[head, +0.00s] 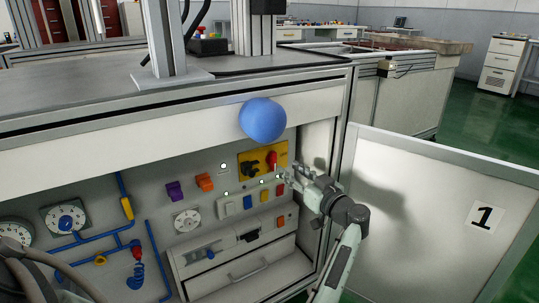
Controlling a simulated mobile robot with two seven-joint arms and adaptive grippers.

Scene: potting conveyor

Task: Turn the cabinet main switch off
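The main switch is on a yellow plate (247,158) at the upper right of the open cabinet's panel. Its red handle (272,160) stands roughly upright, and a black part (249,169) sits left of it on the same plate. My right gripper does not show.
The cabinet door (430,205), marked 1, stands open on the right. A blue ball-like object (263,121) is in front of the cabinet's top edge. Coloured buttons, a dial (187,220), blue pipes (157,262) and a drawer (240,270) fill the panel around the switch.

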